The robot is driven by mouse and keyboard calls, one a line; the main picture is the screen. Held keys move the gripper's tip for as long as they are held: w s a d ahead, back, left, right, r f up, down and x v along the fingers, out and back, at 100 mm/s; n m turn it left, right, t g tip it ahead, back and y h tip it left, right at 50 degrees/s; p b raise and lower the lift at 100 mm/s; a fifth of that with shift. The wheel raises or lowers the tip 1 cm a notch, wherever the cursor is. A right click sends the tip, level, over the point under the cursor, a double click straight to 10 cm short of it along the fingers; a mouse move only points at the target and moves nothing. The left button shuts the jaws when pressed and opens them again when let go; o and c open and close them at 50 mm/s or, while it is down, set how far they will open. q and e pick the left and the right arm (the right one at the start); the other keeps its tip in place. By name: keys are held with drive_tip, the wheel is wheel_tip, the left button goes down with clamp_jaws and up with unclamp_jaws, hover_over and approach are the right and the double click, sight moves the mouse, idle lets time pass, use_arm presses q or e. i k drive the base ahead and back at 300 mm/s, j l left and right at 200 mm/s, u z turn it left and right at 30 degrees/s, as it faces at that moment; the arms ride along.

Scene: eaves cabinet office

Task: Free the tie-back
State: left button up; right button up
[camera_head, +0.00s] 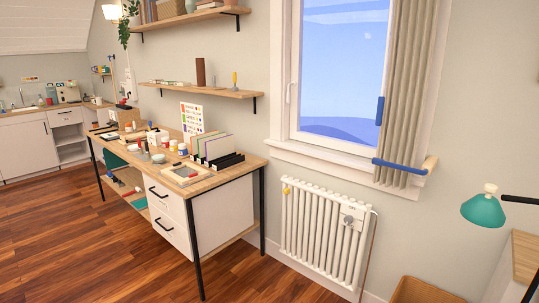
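The tie-back (400,166) is a blue band running across the lower part of the beige curtain (409,80), at the right side of the window. Its right end meets a pale wooden peg or knob (430,163) on the wall side; I cannot tell how it is fastened there. Another blue piece (380,110) stands upright at the curtain's left edge, above the band; I cannot tell whether it belongs to the tie-back. The curtain hangs in narrow folds. Neither of my grippers is in view.
A white radiator (325,225) stands under the window sill (335,165). A teal lamp (484,210) juts in at the right, above a wooden-topped cabinet. A tan box (425,290) sits on the floor. A cluttered desk (225,177) stands at left; the wooden floor before it is clear.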

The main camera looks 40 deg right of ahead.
sight(376, 161)
drive_tip(key=i+z, duration=0.15)
drive_tip(key=i, duration=0.4)
drive_tip(key=i+j+z, duration=0.15)
drive_tip(key=i, duration=0.35)
drive_tip(key=i+j+z, duration=0.1)
drive_tip(key=i, duration=0.45)
drive_tip(key=i+l+z, duration=0.1)
drive_tip(key=i+z, duration=0.15)
drive_tip(key=z, duration=0.2)
drive_tip(key=i+z, duration=0.25)
drive_tip(key=z, duration=0.2)
drive_tip(key=i+j+z, duration=0.15)
drive_tip(key=z, duration=0.3)
drive_tip(key=i+j+z, duration=0.2)
drive_tip(key=i+z, duration=0.25)
drive_tip(key=k, duration=0.1)
